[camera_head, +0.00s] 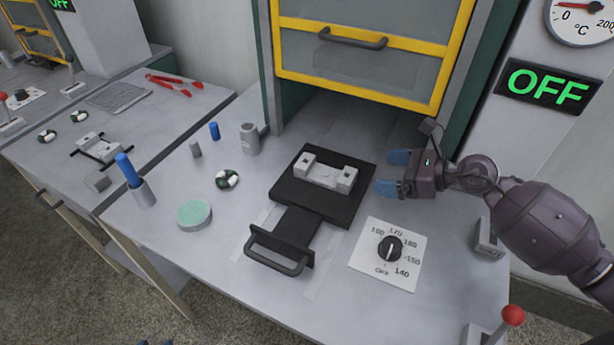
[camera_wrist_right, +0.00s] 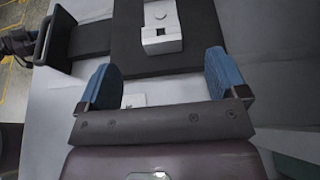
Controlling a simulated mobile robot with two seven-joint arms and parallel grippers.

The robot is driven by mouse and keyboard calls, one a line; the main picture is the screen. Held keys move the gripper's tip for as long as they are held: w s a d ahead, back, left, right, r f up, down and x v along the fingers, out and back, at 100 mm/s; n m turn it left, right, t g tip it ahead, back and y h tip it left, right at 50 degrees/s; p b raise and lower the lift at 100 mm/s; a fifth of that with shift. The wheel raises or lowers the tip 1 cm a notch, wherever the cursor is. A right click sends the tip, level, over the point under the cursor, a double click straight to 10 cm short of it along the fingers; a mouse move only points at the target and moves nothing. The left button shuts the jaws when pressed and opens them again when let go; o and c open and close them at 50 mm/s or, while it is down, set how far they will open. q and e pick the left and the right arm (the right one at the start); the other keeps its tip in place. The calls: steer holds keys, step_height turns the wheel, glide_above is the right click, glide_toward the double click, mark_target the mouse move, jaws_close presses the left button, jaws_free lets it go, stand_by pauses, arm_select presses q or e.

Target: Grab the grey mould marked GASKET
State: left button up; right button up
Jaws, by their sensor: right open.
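A pale grey mould (camera_head: 326,175) with raised blocks at its two ends lies on a black sliding plate (camera_head: 352,209) in front of the press. I cannot read a marking on it. My right gripper (camera_head: 388,173) is open and empty, just right of the plate, its blue fingers pointing at the mould. In the right wrist view the mould (camera_wrist_right: 162,38) lies beyond and between the open fingers (camera_wrist_right: 160,76), apart from them. Only small blue tips, probably of my left gripper (camera_head: 158,342), show at the bottom edge of the head view.
The plate's black handle (camera_head: 277,265) points to the front. A dial card (camera_head: 392,252) lies right of it. A green round tin (camera_head: 194,214), a grey cylinder (camera_head: 250,138) and a blue-handled tool (camera_head: 127,170) stand left. The yellow-framed press guard (camera_head: 365,60) is raised behind.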

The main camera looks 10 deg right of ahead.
mark_target(344, 175)
steer(key=shift+w+a+f, duration=0.1)
steer(key=shift+f, duration=0.75)
steer(key=shift+a+f, duration=0.15)
steer(key=x, duration=0.4)
steer(key=shift+w+a, duration=0.15)
steer(key=shift+w+a+f, duration=0.2)
steer(key=shift+w+a, duration=0.15)
steer(key=shift+a, duration=0.25)
steer(key=x, duration=0.4)
steer(key=shift+a, duration=0.1)
steer(key=shift+w+a+f, duration=0.1)
steer(key=shift+w+a, duration=0.1)
steer(key=shift+w, duration=0.05)
arm_select(q)
steer(key=shift+w+a+f, duration=0.15)
steer(key=shift+f, duration=0.1)
